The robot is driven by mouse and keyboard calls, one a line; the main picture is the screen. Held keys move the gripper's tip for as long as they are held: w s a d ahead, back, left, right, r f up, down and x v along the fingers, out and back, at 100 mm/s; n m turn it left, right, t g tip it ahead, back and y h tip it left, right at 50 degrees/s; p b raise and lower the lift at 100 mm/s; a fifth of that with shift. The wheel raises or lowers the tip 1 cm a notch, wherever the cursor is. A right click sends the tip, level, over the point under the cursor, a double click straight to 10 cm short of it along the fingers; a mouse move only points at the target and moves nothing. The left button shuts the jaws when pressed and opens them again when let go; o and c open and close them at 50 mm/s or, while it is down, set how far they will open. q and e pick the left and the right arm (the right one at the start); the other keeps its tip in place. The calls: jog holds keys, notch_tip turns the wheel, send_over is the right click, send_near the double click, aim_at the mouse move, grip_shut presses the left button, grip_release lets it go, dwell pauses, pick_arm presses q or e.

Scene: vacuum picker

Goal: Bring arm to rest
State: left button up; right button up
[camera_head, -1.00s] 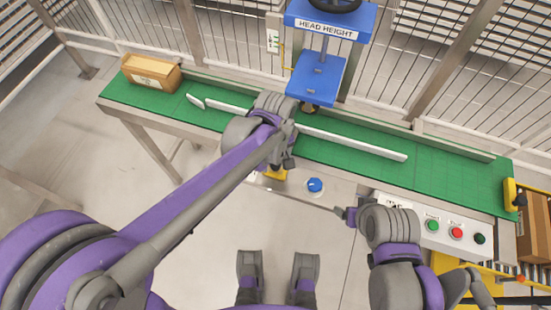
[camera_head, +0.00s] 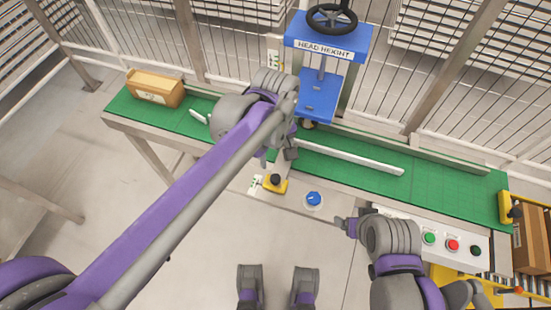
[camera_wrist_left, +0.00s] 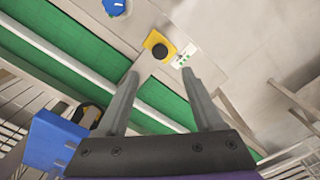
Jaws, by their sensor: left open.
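My left arm (camera_head: 190,205) reaches from the lower left over the green conveyor (camera_head: 455,187). In the left wrist view my left gripper (camera_wrist_left: 160,78) is open, with nothing between its fingers. It hangs over the belt area, with a yellow base with a black knob (camera_wrist_left: 158,46) past the fingertips. In the head view this yellow base (camera_head: 274,183) sits on the front panel, just below the left wrist. The left fingers are mostly hidden there by my wrist. My right gripper (camera_head: 346,226) is beside the button box, too small to tell if open.
A blue head-height unit (camera_head: 318,90) with a handwheel stands behind the belt, close to my left wrist. A cardboard box (camera_head: 155,89) rests at the belt's left end. A white rail (camera_head: 350,157) runs along the belt. A blue knob (camera_head: 314,199) and the button box (camera_head: 462,243) are in front.

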dwell(0.5)
pick_arm(q)
jog(key=s+a+r+m+t+p, duration=0.2)
jog(key=s+a+m+p, duration=0.1)
jog(key=s+a+p, duration=0.2)
jog(key=s+a+r+m+t+p, duration=0.2)
jog(key=s+a+p, duration=0.3)
jog(key=a, duration=0.5)
jog(key=shift+s+a+r+m+t+p, duration=0.3)
jog(key=shift+s+r+m+t+p, duration=0.1)
jog(key=shift+s+r+t, duration=0.3)
pick_arm(e)
notch_tip(320, 180, up, 12)
jog(key=w, duration=0.2)
jog(key=shift+t, duration=0.3)
pick_arm(q)
jog(key=shift+s, duration=0.1)
jog(key=shift+f, duration=0.1)
